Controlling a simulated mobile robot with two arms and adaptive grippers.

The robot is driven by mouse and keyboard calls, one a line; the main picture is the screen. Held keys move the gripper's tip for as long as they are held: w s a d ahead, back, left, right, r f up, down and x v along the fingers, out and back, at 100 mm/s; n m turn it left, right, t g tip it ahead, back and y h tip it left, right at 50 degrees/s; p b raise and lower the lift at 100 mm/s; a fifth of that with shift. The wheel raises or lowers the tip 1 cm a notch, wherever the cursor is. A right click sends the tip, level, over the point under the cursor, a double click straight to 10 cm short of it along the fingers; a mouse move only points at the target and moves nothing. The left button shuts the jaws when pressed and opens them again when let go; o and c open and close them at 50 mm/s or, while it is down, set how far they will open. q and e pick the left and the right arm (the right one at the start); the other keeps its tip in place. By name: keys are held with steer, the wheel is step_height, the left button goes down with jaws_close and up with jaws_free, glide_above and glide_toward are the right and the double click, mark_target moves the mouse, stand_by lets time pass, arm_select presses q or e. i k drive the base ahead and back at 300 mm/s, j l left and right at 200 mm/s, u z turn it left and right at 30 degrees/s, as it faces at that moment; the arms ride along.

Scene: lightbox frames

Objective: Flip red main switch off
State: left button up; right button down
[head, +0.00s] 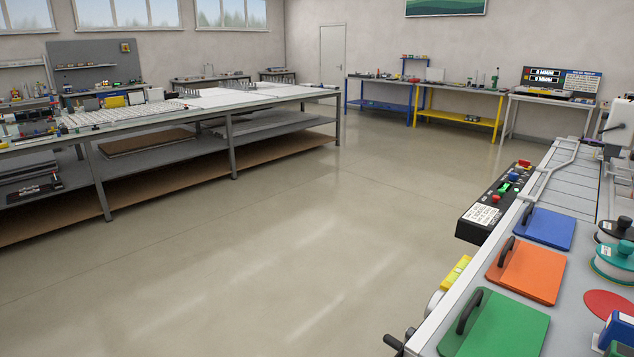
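A black control box (490,205) with a white label is fixed along the left edge of the right-hand bench. At its far end is a red piece (524,163) on a yellow base, which looks like a rotary or main switch; its position is too small to tell. Nearer on the box are a blue button (513,177), a green rocker (505,188) and a red button (495,198). A small yellow plate (125,47) with a dark or red centre is on the grey panel far left. Neither of my grippers is in view.
The right-hand bench (462,306) carries blue (545,228), orange (527,272) and green (497,325) panels with black handles, plus spools at right. A long workbench (230,118) stands left. Open floor (270,240) lies between them. Further benches line the back wall.

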mark_target(524, 164)
steer(key=i+j+u, duration=0.2)
steer(key=i+u, duration=0.2)
steer(key=i+j+u, duration=0.15)
steer(key=u, duration=0.2)
steer(key=i+u, duration=0.4)
steer(key=i+z, duration=0.65)
steer(key=i, duration=0.2)
steer(key=i+j+z, duration=0.2)
steer(key=i+z, duration=0.15)
steer(key=i+l+z, duration=0.25)
steer(key=z, duration=0.2)
steer(key=i+l+z, duration=0.1)
steer(key=i+z, duration=0.75)
steer(key=i+j+z, duration=0.2)
steer(key=i+z, duration=0.45)
steer(key=i, duration=0.3)
steer(key=i+j+z, duration=0.1)
steer(key=i+z, duration=0.15)
steer(key=i, duration=0.25)
steer(key=i+j+z, duration=0.25)
steer(key=i, duration=0.25)
